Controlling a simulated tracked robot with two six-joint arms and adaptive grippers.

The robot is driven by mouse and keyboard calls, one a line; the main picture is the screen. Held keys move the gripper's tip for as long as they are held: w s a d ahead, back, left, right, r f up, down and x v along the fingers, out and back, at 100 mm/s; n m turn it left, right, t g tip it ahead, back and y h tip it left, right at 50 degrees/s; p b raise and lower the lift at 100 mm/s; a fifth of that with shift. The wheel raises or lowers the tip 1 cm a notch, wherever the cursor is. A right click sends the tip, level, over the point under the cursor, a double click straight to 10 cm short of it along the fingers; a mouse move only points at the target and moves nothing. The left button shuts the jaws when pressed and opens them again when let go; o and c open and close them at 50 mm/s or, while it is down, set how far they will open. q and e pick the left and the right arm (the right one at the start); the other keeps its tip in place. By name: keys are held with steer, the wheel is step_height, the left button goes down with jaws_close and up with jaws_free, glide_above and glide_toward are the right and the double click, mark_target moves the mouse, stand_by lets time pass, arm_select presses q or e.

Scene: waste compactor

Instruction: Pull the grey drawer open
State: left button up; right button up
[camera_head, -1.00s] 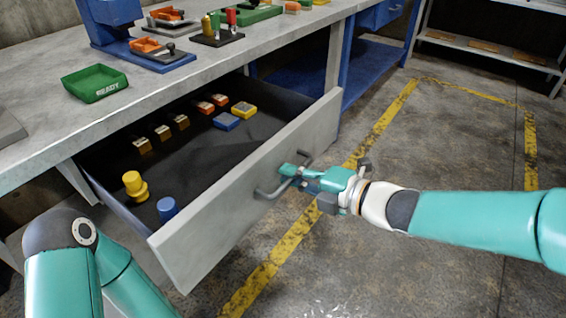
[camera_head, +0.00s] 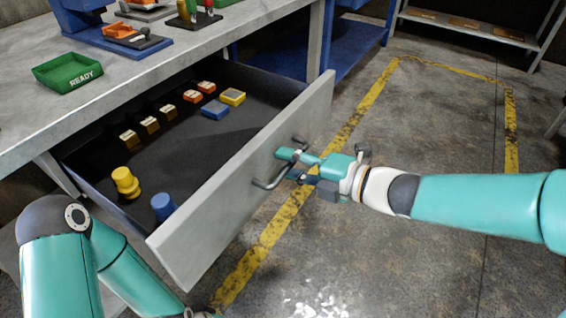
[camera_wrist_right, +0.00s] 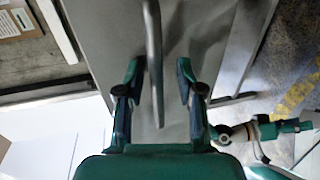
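The grey drawer (camera_head: 240,195) under the workbench stands well open, with its contents showing. A dark bar handle (camera_head: 262,184) is on its front; the handle also shows in the right wrist view (camera_wrist_right: 154,50). My right gripper (camera_head: 283,166) is at the handle. In the right wrist view its two fingers (camera_wrist_right: 158,80) stand apart on either side of the bar, with visible gaps, so no firm grip shows. My left arm is folded at the lower left of the head view. In the right wrist view a teal gripper, apparently my left one (camera_wrist_right: 285,129), shows small; its fingers are unclear.
The drawer holds a yellow knob piece (camera_head: 125,182), a blue cylinder (camera_head: 163,206) and several small blocks. On the workbench (camera_head: 130,85) is a green READY tray (camera_head: 67,72). A shelf (camera_head: 470,28) stands at the back right. The yellow-lined floor (camera_head: 430,130) is clear.

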steer(key=shift+s+d+r, duration=0.1)
steer(key=shift+d, duration=0.15)
steer(key=v, duration=1.1)
steer(key=shift+d, duration=0.2)
steer(key=shift+s, duration=0.15)
